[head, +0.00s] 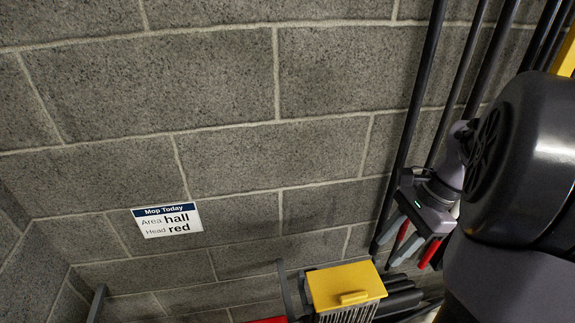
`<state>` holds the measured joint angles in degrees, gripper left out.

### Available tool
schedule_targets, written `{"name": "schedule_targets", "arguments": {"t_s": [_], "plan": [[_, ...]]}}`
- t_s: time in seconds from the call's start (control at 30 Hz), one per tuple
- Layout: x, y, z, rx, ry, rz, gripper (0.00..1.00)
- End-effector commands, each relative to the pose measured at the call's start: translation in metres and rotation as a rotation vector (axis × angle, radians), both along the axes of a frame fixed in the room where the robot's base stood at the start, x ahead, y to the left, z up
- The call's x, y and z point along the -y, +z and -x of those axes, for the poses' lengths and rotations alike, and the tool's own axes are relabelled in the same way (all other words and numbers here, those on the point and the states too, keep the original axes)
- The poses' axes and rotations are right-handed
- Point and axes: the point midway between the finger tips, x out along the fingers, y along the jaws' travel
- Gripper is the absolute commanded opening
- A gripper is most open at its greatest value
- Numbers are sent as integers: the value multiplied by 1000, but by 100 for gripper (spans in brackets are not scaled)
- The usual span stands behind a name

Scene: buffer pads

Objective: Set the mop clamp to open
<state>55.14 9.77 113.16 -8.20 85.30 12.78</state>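My gripper (399,240) is at the right, pointing down and left in front of the block wall. Its two grey fingers stand apart, so it looks open. Narrow red parts (431,252) show beside and between the fingers; I cannot tell what they belong to, and none is clearly gripped. I cannot make out a mop clamp for certain. My arm hides much of the right side.
A white sign (167,220) on the wall reads "Mop Today, Area hall, Head red". Black poles (419,100) stand at the right. A yellow box-like thing (345,283) with a grille is at the bottom, beside dark cylinders (400,297). A red edge (266,320) shows low down.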

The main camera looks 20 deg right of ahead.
Motion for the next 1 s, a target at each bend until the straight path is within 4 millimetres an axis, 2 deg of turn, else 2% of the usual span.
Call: {"name": "schedule_targets", "arguments": {"t_s": [0.03, 0.07, 0.17, 0.5, 0.7, 0.83, 1.0], "plan": [[8, 9, 4, -14, -35, -20, 38], [10, 8, 6, -17, -48, -27, 38], [10, -6, 7, -24, -62, -39, 38], [-28, -99, -2, -25, -58, -38, 38], [-45, -141, -6, -23, -58, -35, 38], [-50, -153, -7, -22, -58, -34, 38], [-53, -158, -8, -22, -58, -34, 38]]}}
